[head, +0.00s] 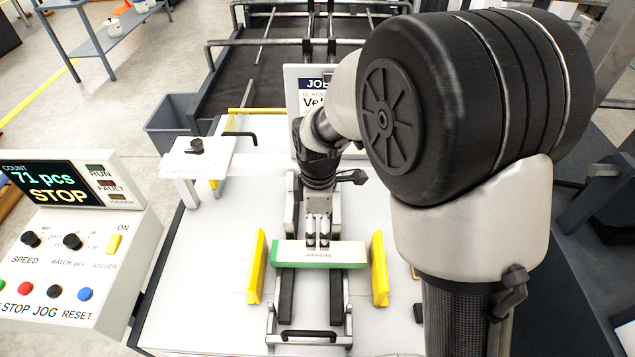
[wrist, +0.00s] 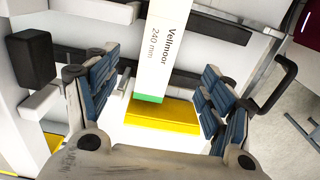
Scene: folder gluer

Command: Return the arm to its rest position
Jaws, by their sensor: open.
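My arm reaches down over the white machine table (head: 190,290) in the head view. My gripper (head: 318,243) is at its end, over a long white box with a green edge (head: 345,253). In the wrist view my gripper (wrist: 155,95) is open, its blue-padded fingers wide apart. The box (wrist: 172,40), printed "Vellmoor 240 mm", shows between and beyond them, its green end near a yellow guide (wrist: 162,114). Nothing is visibly gripped. I cannot tell how far the fingertips are from the box.
Yellow guides stand left (head: 256,267) and right (head: 379,268) of the box. A control panel (head: 75,255) at left reads "71 pcs STOP". A sign (head: 305,90) stands behind my arm. A small white stand (head: 197,158) with a black knob is left of it. A grey bin (head: 172,122) is behind.

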